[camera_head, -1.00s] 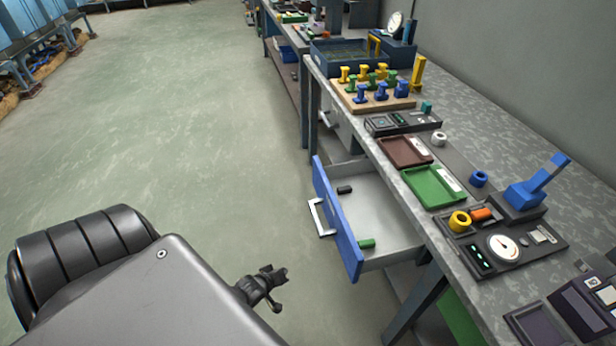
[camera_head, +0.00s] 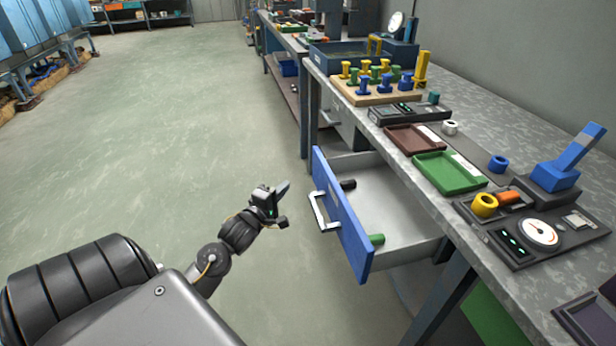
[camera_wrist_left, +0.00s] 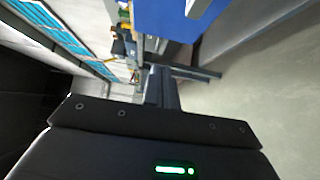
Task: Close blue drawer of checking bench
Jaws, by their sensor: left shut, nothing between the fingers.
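The blue drawer (camera_head: 343,222) hangs open below the checking bench (camera_head: 452,262), pulled out toward the floor side. Its white bar handle (camera_head: 321,213) is on the blue front. A black cylinder and a green cylinder (camera_head: 376,239) lie inside it. My left gripper (camera_head: 284,189) is shut and empty, a little left of the handle and apart from it. In the left wrist view the drawer's blue front (camera_wrist_left: 172,18) shows at the top, with part of the pale handle (camera_wrist_left: 198,6). My right gripper is not in view.
The bench top carries a green tray (camera_head: 449,173), a brown tray (camera_head: 408,138), a dial gauge (camera_head: 538,232), a blue lever device (camera_head: 565,165) and a peg board (camera_head: 375,94). The floor (camera_head: 170,150) left of the drawer is clear.

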